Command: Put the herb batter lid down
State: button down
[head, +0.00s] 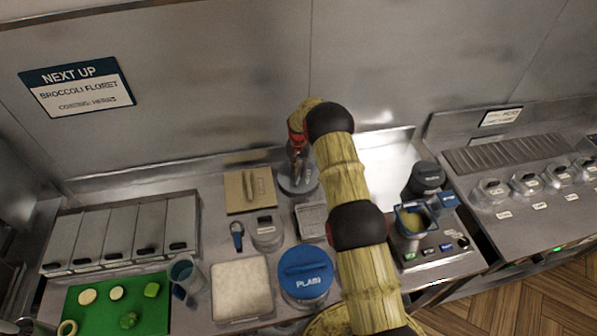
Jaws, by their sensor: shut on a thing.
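My gripper (300,172) points down at the back middle of the counter, beside my arm. It is shut on what looks like the herb batter lid, whose grey, round rim (287,187) shows just below the fingers. The fingers and arm hide part of it, and no lettering on it is readable. I cannot tell whether the lid touches the surface under it. A blue lid marked PLAIN (306,268) sits on a round tub at the front middle.
A tan board (238,203) with a handle lies left of my gripper. A small clear jar (267,236) and a grey rack (312,221) stand in front. A green board (97,320) holds food pieces.

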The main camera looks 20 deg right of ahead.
jog(key=shift+f, duration=0.4)
jog(key=shift+f, duration=0.2)
jog(key=c, duration=1.8)
grip_release()
jog(key=shift+c, duration=0.2)
